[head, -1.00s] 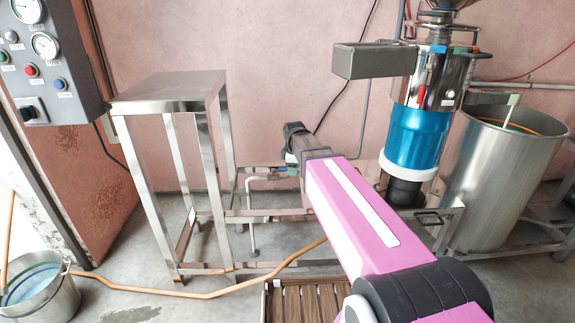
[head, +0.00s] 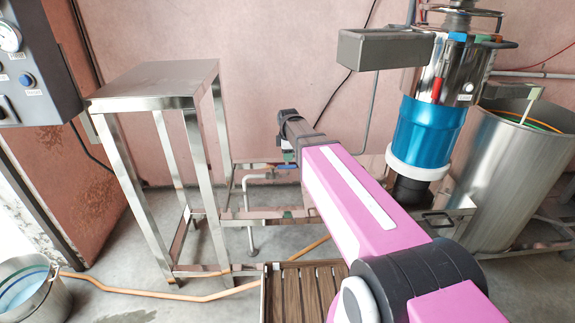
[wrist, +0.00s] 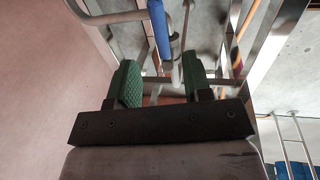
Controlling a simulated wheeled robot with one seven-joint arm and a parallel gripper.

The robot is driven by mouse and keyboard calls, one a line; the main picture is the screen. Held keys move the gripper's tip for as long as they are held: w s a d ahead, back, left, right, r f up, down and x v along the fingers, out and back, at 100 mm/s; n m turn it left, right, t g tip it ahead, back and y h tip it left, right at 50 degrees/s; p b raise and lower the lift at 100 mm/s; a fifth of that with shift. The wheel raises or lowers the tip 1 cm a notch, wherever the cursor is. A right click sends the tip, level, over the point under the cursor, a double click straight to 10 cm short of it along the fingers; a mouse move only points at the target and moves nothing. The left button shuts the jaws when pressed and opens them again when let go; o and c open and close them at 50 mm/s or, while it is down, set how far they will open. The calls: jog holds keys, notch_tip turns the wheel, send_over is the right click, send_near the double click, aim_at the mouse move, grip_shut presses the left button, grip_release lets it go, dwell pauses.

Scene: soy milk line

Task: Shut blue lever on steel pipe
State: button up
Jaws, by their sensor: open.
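The blue lever (wrist: 160,30) shows in the wrist view above the gap between my fingers, beside the bent grey steel pipe (wrist: 112,17). In the head view a small part of the blue lever (head: 287,167) shows by the end of my arm, on the steel pipe (head: 249,205) that bends down toward the floor. My gripper (wrist: 160,72) is open, with its green-padded fingers apart. The lever and pipe lie in line with the gap; I cannot tell if a finger touches them. In the head view my arm hides most of the gripper.
A steel stand (head: 153,82) is left of the pipe. The blue grinder (head: 428,127) and a steel vat (head: 512,155) stand to the right. An orange hose (head: 180,296) crosses the floor to a bucket (head: 30,290). A slatted wooden crate (head: 303,290) is below my arm.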

aim_at(287, 166)
jog(key=shift+w+f, duration=0.2)
jog(key=shift+f, duration=0.95)
jog(key=shift+w+f, duration=0.25)
jog(key=shift+f, duration=0.95)
jog(key=shift+w+f, duration=0.2)
jog(key=shift+f, duration=0.95)
grip_shut()
